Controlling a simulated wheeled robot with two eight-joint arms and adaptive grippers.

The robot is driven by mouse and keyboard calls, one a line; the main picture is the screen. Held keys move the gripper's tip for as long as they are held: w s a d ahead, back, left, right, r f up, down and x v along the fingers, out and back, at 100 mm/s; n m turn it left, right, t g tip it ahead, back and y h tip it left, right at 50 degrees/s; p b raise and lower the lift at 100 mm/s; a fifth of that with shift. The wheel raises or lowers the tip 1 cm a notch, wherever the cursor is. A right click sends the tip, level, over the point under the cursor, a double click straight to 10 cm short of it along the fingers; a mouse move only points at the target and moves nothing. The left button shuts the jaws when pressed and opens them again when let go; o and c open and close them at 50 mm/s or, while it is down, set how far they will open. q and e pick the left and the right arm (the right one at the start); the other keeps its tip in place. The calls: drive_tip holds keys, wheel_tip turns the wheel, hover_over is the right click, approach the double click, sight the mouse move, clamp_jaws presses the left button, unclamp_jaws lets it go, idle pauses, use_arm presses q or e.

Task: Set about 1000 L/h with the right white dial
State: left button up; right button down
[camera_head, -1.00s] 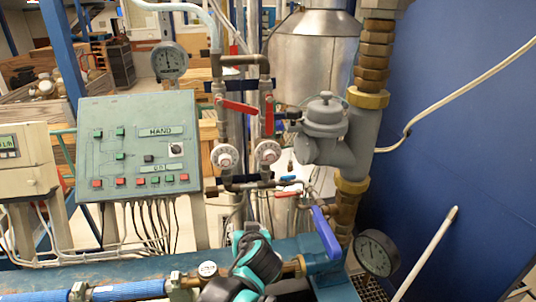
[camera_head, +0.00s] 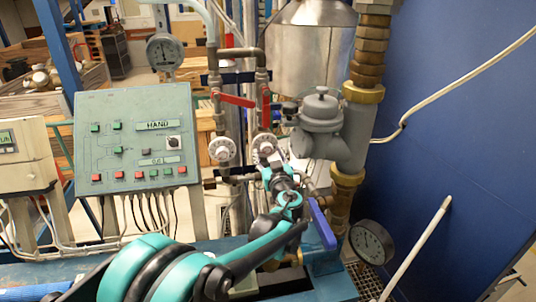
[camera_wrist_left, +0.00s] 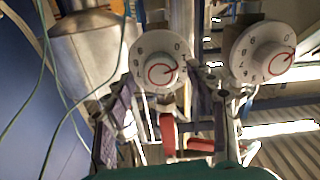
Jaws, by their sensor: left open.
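The right white dial (camera_head: 267,147) sits on the right-hand pipe in the head view, its lower part covered by my gripper. In the wrist view, which looks turned over, that dial (camera_wrist_left: 157,62) is on the left, with a red pointer ring at its centre. My left gripper (camera_head: 270,168) is open right at this dial. Its two fingers (camera_wrist_left: 163,100) reach up on either side of the dial's lower part in the wrist view; contact is not clear. A display box (camera_head: 22,155) at the far left shows L/h, its number unreadable. My right gripper is not in view.
The left white dial (camera_head: 222,149) is close beside, with red lever handles (camera_head: 238,100) above. A blue valve lever (camera_head: 323,226) and a gauge (camera_head: 371,242) are to the right. A green control panel (camera_head: 135,138) stands at the left.

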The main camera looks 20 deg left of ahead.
use_arm(q)
drive_tip(key=shift+w+a, duration=0.3)
drive_tip(key=shift+w, duration=0.05)
drive_tip(key=c, duration=1.2)
drive_tip(key=shift+o, duration=0.2)
